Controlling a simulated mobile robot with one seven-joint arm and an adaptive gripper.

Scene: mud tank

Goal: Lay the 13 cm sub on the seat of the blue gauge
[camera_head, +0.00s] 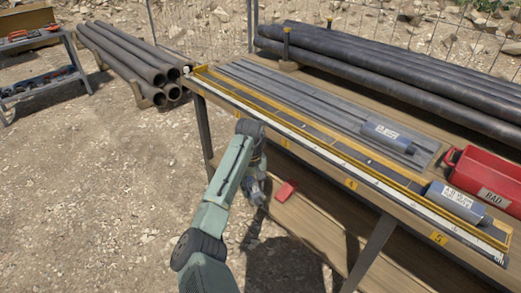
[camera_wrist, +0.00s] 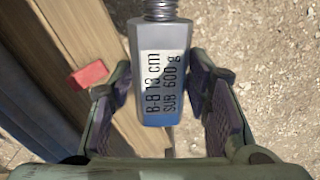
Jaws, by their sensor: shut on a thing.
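The 13 cm sub (camera_wrist: 160,65) is a grey-blue block labelled "B-B 13 cm SUB 600 g", with a threaded metal end at the top of the wrist view. My gripper (camera_wrist: 162,78) is shut on it, one finger on each side. In the head view my gripper (camera_head: 256,190) hangs low, in front of the bench and below its top; the sub is hard to make out there. I cannot make out for sure which thing is the blue gauge. Two blue labelled cylinders lie on the bench, one at the back (camera_head: 388,136) and one in the yellow-edged rack (camera_head: 456,202).
The bench (camera_head: 330,170) bears a long yellow-edged rack with a white scale, grey rods and a red "BAD" bin (camera_head: 485,175). A red block (camera_head: 285,191) lies on the wooden lower shelf (camera_head: 320,222). Pipes (camera_head: 125,55) are stacked behind. Open gravel lies left.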

